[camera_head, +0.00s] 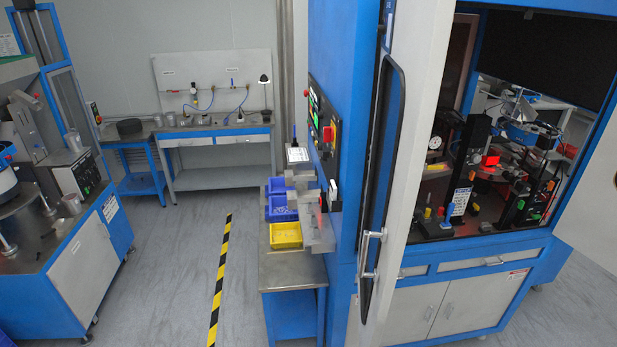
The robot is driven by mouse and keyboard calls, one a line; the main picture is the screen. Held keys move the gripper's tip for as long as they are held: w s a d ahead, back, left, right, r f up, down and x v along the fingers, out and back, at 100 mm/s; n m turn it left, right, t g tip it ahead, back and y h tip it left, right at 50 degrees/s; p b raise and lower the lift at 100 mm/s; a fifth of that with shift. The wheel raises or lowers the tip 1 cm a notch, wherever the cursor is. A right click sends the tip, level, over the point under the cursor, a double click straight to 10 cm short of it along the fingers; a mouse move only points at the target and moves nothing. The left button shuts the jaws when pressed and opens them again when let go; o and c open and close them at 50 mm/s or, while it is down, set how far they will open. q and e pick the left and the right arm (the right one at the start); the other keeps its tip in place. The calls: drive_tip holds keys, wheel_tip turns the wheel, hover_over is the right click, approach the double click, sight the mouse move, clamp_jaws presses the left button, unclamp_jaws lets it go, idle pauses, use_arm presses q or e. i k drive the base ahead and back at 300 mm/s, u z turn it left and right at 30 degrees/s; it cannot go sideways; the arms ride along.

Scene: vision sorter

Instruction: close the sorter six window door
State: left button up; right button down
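The sorter is a large blue and white cabinet. A tall pale grey door (422,120) stands at its near corner, seen at a steep angle. It has a narrow black-framed window (382,165) and a metal handle (369,250) low on that face. To the right of this door the front opening is uncovered and the machinery inside (490,170) shows. A white panel (592,205) at the right edge is cut off by the picture; I cannot tell whether it is another door. Neither of my grippers is in view.
A side table (292,272) left of the sorter holds blue bins (280,208) and a yellow bin (286,235). A control panel (322,120) is on the sorter's left side. The floor around the yellow-black stripe (220,275) is clear. A workbench (220,132) stands behind.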

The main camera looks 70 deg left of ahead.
sight(415, 41)
drive_tip(key=k, duration=0.55)
drive_tip(key=u, duration=1.6)
drive_tip(key=i, duration=1)
drive_tip(key=z, duration=1.35)
drive_tip(key=k, duration=0.9)
drive_tip(key=u, duration=0.6)
